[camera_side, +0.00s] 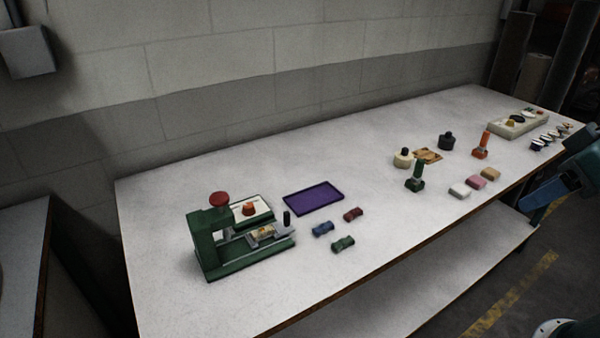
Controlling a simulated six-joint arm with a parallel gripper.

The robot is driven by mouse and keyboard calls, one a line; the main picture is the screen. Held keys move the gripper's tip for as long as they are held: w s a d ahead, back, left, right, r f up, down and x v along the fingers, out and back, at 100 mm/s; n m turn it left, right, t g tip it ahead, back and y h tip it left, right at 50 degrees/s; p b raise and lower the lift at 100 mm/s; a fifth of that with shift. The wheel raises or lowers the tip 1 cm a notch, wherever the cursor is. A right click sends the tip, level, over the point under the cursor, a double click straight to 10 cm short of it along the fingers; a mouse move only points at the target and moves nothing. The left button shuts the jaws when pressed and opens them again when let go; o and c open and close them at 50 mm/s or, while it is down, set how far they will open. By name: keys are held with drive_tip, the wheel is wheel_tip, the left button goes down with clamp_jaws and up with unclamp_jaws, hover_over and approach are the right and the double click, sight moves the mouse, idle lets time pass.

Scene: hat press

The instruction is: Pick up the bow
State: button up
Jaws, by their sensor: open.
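Three small bow-shaped pieces lie on the white table: a blue one (323,229), a dark red one (353,214) and a green one (343,244). They sit close together but apart, to the right of the green press (240,245). I cannot tell which one the task means. My gripper (530,203) is at the far right, by the table's front edge, well away from the bows. It is open, small in the picture, and no object shows in it.
A purple tray (313,197) lies behind the bows. Further right are a green stamp (415,178), an orange stamp (482,146), cream (403,158) and black (446,141) bottles, several small blocks (475,183) and a pale holder (518,123). The table between bows and stamps is clear.

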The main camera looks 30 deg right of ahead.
drive_tip(key=w+a+r+n+g+y, duration=0.15)
drive_tip(key=w+a+n, duration=0.3)
drive_tip(key=w, duration=0.65)
drive_tip(key=w+a+r+n+g+y, duration=0.1)
drive_tip(key=w+a+r+n, duration=0.3)
drive_tip(key=w, duration=0.7)
drive_tip(key=w+a+f+n+g+y, duration=0.1)
drive_tip(key=w+a+f+n, duration=0.3)
drive_tip(key=w+a+f, duration=0.2)
drive_tip(key=w+a+f+n+g+y, duration=0.1)
drive_tip(key=w+a+f+n, duration=0.4)
drive_tip(key=w+f, duration=0.6)
drive_tip(key=shift+w+a+f+g, duration=0.15)
drive_tip(key=shift+a+f+g, duration=0.2)
drive_tip(key=shift+g, duration=0.2)
drive_tip(key=shift+n, duration=0.25)
approach(263, 232)
drive_tip(key=shift+w+a+f, duration=0.1)
drive_tip(key=shift+w+f, duration=0.15)
drive_tip(key=shift+f, duration=0.5)
drive_tip(key=shift+w+a+f, duration=0.1)
drive_tip(key=shift+w+f, duration=0.15)
drive_tip(key=shift+f, duration=0.5)
drive_tip(key=shift+f, duration=0.1)
